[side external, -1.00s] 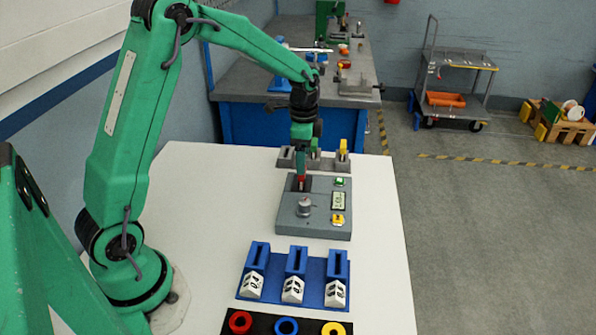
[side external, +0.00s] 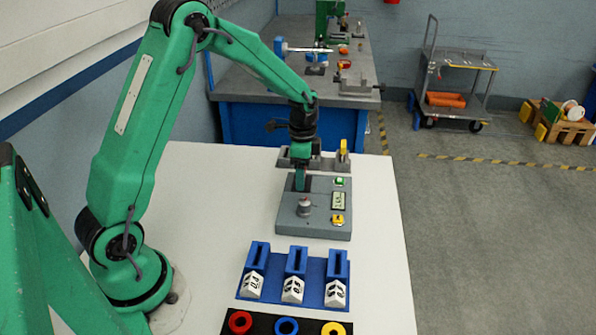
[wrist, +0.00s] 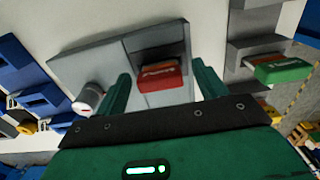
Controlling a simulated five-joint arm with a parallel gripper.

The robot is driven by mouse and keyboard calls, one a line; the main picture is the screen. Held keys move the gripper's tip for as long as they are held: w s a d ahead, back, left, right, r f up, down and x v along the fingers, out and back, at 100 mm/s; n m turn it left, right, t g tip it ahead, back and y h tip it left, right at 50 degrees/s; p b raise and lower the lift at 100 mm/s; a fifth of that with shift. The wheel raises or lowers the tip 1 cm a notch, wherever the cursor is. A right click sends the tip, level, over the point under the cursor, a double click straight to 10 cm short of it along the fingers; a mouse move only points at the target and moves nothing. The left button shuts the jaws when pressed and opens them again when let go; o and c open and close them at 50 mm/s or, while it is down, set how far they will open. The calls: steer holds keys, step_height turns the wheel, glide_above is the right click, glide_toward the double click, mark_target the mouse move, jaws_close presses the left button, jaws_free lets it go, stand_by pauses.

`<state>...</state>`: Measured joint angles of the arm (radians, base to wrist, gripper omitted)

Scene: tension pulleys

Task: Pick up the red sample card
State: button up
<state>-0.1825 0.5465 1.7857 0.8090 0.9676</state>
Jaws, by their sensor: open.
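The red sample card (wrist: 158,77) stands at the slot of the grey device in the wrist view, its red end with light lettering facing me. My gripper (wrist: 163,72) is open, with one green finger on each side of the card and gaps showing between. In the side external view my gripper (side external: 300,182) is low over the back left of the grey device (side external: 318,226) and hides the red card there. Whether the fingertips reach down beside the card is hard to tell.
A grey holder (side external: 327,164) behind the device carries a yellow card (side external: 343,147); a green card (wrist: 283,70) shows in the wrist view. The device has a knob (side external: 304,207). In front are a blue rack (side external: 313,294) and a black tray with colored rings.

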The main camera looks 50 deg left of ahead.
steer(key=c, duration=1.1)
steer(key=shift+c, duration=0.2)
steer(key=shift+r, duration=0.1)
steer(key=shift+r, duration=0.8)
step_height(320, 180, up, 2)
steer(key=shift+r, duration=0.2)
steer(key=s+d+r, duration=0.4)
steer(key=d+r, duration=0.2)
steer(key=d, duration=0.5)
steer(key=shift+r, duration=0.4)
steer(key=shift+r, duration=0.15)
